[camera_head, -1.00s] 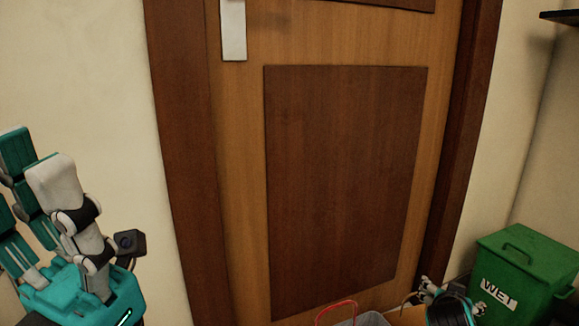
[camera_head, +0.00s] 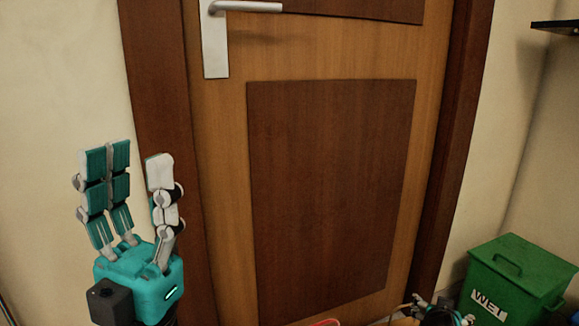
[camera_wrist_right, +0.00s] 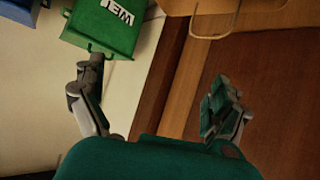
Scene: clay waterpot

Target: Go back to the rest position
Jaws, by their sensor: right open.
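My left gripper (camera_head: 135,165) stands with its fingers pointing up at the lower left in the head view. Its fingers are apart with nothing between them. My right gripper (camera_head: 440,310) is small and partly cut off at the bottom edge of the head view. In the right wrist view its fingers (camera_wrist_right: 153,98) are wide apart, and it is empty. The wrist view is turned, and the green bin (camera_wrist_right: 102,30) marked WET shows beyond the fingers.
A brown wooden door (camera_head: 330,190) with a metal handle (camera_head: 215,45) is ahead. The green bin (camera_head: 517,275) stands at the lower right. A dark shelf (camera_head: 556,27) is at the upper right. A red edge (camera_head: 325,322) shows at the bottom. A tan object with a handle (camera_wrist_right: 215,15) shows in the wrist view.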

